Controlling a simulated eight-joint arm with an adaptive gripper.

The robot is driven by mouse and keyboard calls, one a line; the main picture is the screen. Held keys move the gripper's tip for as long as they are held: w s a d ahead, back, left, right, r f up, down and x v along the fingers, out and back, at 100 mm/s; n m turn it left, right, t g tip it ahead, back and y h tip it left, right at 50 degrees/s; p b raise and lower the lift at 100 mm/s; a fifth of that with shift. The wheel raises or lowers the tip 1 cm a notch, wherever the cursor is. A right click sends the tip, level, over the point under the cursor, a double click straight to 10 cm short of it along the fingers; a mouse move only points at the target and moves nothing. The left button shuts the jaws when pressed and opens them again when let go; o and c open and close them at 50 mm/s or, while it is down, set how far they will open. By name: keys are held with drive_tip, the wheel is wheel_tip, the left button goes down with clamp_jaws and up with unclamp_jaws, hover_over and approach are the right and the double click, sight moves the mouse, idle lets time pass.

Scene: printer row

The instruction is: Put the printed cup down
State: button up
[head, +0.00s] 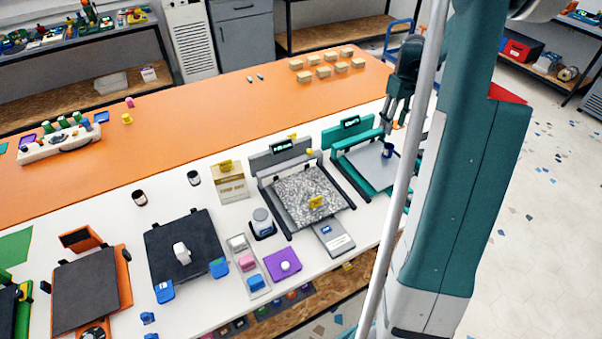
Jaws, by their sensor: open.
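A small dark blue cup (387,151) appears upright on the grey bed of the teal printer (364,163), near the bed's right side. My gripper (392,122) points down just above and slightly right of the cup. It is open, and its fingertips appear apart from the cup. My arm and a grey pole in front hide the right side of the teal printer.
A grey printer (306,188) with a speckled bed stands left of the teal one. A black-bed printer (186,252) and an orange printer (86,290) stand further left. Several tan blocks (324,72) sit on the orange tabletop (220,115), which has wide free room.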

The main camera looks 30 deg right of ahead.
drive_tip(key=s+a+r+t, duration=0.1)
drive_tip(key=a+r, duration=0.4)
drive_tip(key=a, duration=0.5)
drive_tip(key=s+a+r+t+h, duration=0.1)
drive_tip(key=a+r, duration=0.5)
drive_tip(key=a, duration=0.5)
drive_tip(key=s+a+r+t, duration=0.1)
drive_tip(key=a+r, duration=0.4)
drive_tip(key=a, duration=0.5)
drive_tip(key=s+a+t, duration=0.2)
drive_tip(key=s+a, duration=0.6)
drive_tip(key=a, duration=0.4)
drive_tip(key=s+a+t+y, duration=0.1)
drive_tip(key=s+a+t, duration=0.1)
drive_tip(key=s+a, duration=0.7)
drive_tip(key=shift+s+a+f, duration=0.25)
drive_tip(key=shift+a+f, duration=0.15)
drive_tip(key=shift+a, duration=1.15)
drive_tip(key=shift+f+b, duration=0.8)
